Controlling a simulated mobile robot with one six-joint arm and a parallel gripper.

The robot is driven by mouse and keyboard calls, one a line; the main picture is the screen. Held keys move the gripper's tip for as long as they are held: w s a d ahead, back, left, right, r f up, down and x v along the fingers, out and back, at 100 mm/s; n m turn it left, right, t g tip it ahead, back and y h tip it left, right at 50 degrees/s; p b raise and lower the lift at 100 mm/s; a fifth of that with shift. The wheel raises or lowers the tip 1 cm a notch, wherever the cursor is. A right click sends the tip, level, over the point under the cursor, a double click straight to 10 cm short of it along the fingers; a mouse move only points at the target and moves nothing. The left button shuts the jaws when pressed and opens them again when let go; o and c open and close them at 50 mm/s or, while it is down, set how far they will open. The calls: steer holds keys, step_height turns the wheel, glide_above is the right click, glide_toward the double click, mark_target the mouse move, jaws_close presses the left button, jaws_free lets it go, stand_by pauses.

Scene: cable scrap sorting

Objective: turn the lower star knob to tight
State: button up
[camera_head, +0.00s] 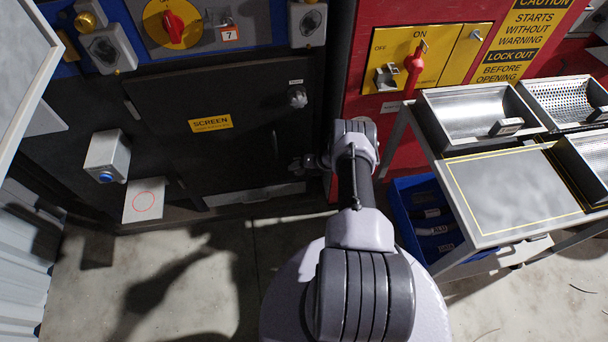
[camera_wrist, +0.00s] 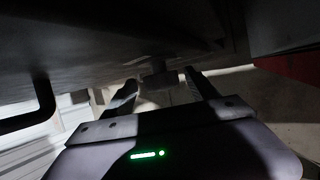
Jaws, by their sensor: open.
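The black screen door (camera_head: 170,130) carries an upper star knob (camera_head: 297,97) at its right edge. In the wrist view the lower star knob (camera_wrist: 158,80) is a dark, dim shape standing out from the door, between my fingertips. My gripper (camera_wrist: 161,84) is open, with one finger on each side of the knob and no clear contact. In the head view my gripper (camera_head: 308,163) is at the door's lower right edge, where my arm and gripper largely hide the lower knob. The knob's turn position is too dark to read.
A door handle (camera_wrist: 35,108) juts out at the left in the wrist view. A steel table (camera_head: 510,190) with metal trays stands right of my arm, above a blue bin (camera_head: 425,215). A red cabinet (camera_head: 365,30) is at the right. Floor left of my arm is clear.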

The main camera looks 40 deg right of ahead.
step_height(320, 180, up, 4)
steer(key=shift+f+p, duration=0.1)
steer(key=shift+p, duration=1.1)
steer(key=s+a+p, duration=0.8)
steer(key=s+p, duration=0.1)
steer(key=s, duration=0.4)
steer(key=shift+s+a+r, duration=0.3)
steer(key=shift+r, duration=0.15)
